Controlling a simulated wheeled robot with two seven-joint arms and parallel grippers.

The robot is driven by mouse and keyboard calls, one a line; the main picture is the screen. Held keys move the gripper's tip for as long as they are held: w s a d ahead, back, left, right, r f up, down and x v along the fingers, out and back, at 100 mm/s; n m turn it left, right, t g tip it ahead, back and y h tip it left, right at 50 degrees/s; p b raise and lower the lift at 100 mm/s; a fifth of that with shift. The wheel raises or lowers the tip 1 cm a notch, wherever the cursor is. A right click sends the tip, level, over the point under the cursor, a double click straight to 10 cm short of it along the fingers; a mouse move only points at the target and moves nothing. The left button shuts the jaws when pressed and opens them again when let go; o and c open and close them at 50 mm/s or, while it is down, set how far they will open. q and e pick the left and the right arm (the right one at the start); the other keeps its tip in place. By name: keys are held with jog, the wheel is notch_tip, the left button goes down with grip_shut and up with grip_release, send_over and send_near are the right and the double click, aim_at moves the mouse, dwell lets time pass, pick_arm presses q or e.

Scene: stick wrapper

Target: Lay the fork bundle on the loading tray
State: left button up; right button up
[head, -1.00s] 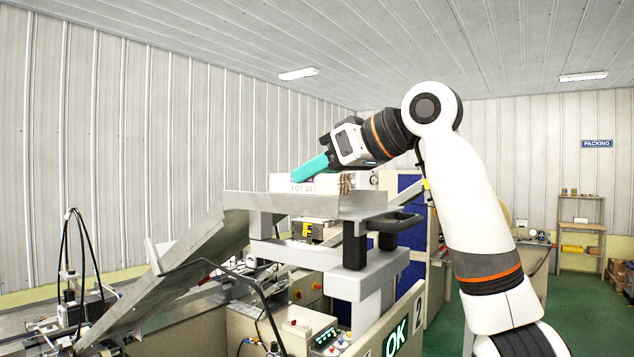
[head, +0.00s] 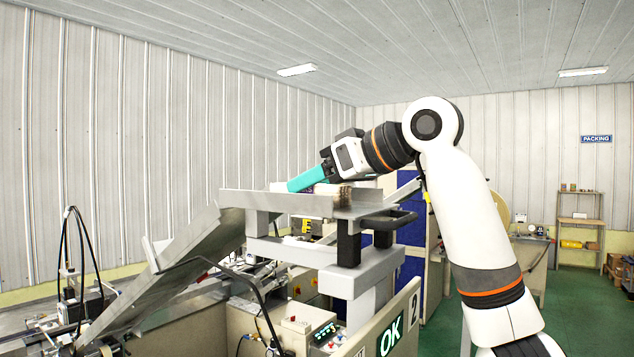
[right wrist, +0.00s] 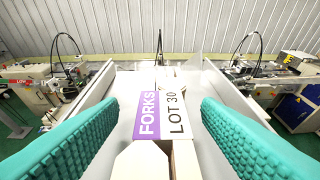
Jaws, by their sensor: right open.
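The fork bundle (right wrist: 150,116), with a purple and white band reading FORKS and LOT 30, lies between the pale side walls of the loading tray (right wrist: 98,92) in the right wrist view. In the head view only the top of the bundle (head: 328,189) shows above the metal tray's front wall (head: 300,202); its underside is hidden. My right gripper (right wrist: 160,125) has its two teal fingers apart, one on each side of the bundle, with gaps visible. In the head view my right gripper (head: 298,182) points down-left over the tray. My left gripper is out of view.
A sloped metal chute (head: 165,275) runs down left from the tray. A black handle (head: 390,220) sticks out at the tray's right. Below are a control box (head: 308,325) and a panel marked OK (head: 391,337).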

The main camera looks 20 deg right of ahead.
jog(key=shift+s+d+r+b, duration=0.15)
jog(key=shift+s+d+b, duration=0.1)
jog(key=shift+s+b, duration=0.1)
jog(key=b+v, duration=0.3)
jog(key=v, duration=0.6)
jog(key=shift+s+d+r, duration=0.15)
jog(key=shift+s, duration=0.2)
jog(key=shift+s+d+r+b, duration=0.3)
jog(key=shift+s+r, duration=0.05)
jog(key=shift+s, duration=0.1)
